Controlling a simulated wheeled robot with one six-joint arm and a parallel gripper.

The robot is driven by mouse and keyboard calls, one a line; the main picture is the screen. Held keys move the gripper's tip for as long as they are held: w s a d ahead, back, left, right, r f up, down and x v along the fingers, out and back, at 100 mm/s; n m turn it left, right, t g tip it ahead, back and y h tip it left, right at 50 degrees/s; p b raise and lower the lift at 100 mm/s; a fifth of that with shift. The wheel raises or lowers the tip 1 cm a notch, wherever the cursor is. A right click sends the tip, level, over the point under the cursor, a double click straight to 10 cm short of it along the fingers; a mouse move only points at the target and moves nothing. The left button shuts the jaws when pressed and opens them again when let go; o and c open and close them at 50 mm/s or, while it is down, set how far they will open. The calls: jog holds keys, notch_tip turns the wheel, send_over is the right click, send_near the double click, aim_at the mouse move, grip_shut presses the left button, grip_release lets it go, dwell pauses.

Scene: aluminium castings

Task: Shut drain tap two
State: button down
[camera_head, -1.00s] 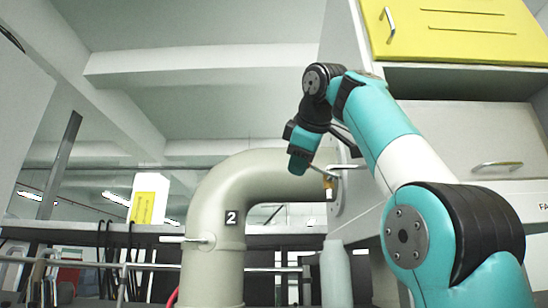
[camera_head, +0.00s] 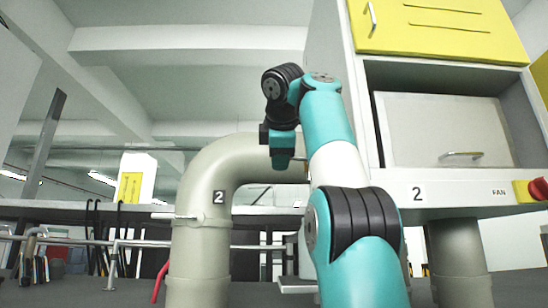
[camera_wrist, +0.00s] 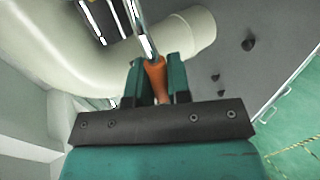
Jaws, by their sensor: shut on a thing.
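My gripper (camera_wrist: 157,80) is shut around an orange handle (camera_wrist: 155,72) in the wrist view. A shiny metal rod (camera_wrist: 142,30) runs from the handle toward the top of the picture. I take it for a tap lever, but the tap's body and its number do not show clearly. In the head view my gripper (camera_head: 283,160) points down in front of the thick bent pipe (camera_head: 205,240) marked 2. The fingertips and the held handle cannot be made out there.
The pipe has a light lever (camera_head: 175,216) on its left side. A grey cabinet with a yellow panel (camera_head: 440,25), a drawer handle (camera_head: 461,155), a "2" label (camera_head: 418,194) and a red knob (camera_head: 538,188) stands right. Rails and hanging tools are at left.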

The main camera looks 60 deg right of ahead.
jog(key=shift+s, duration=0.15)
jog(key=c, duration=1.4)
grip_release()
jog(key=o, duration=0.3)
jog(key=shift+s, duration=0.2)
jog(key=shift+w, duration=0.15)
jog(key=p+v, duration=0.7)
jog(key=v, duration=1)
jog(key=shift+a, duration=0.15)
